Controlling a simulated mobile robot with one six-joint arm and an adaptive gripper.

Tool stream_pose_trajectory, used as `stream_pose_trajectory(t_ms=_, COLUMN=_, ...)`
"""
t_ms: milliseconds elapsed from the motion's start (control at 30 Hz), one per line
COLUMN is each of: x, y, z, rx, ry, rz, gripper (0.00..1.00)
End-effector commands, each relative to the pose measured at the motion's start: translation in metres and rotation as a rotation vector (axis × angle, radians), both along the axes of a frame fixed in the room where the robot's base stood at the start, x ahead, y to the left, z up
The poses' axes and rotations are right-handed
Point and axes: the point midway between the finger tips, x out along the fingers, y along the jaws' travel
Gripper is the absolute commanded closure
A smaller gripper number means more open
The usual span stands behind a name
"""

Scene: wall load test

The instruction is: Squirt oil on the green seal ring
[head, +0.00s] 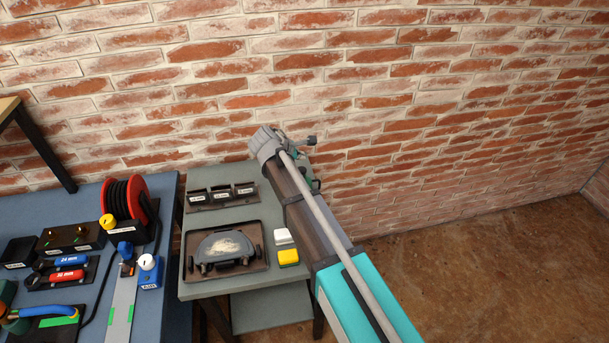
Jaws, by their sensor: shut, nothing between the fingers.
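I cannot make out a green seal ring with certainty. A small green and black piece (317,184) shows at the right edge of the grey bench, partly behind my arm, too small to identify. I see no clear oil bottle; a small blue-topped upright item (125,252) stands on the blue bench at the left, and I cannot tell what it is. My arm reaches up across the middle of the view, over the right side of the grey bench. My gripper's fingers cannot be made out; the arm hides that area.
The blue bench (88,195) carries a red reel (138,197) and tools. Brick wall stands behind; floor at right is clear.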

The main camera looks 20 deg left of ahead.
Motion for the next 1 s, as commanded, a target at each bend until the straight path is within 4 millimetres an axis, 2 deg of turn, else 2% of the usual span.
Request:
stream_pose_trajectory(t_ms=33, x=0.000, y=0.000, z=-0.009, rx=0.000, ry=0.000, rz=0.000, gripper=1.00)
stream_pose_trajectory(t_ms=300, x=0.000, y=0.000, z=-0.023, rx=0.000, ry=0.000, rz=0.000, gripper=1.00)
stream_pose_trajectory(t_ms=1000, x=0.000, y=-0.001, z=-0.026, rx=0.001, ry=0.000, rz=-0.001, gripper=1.00)
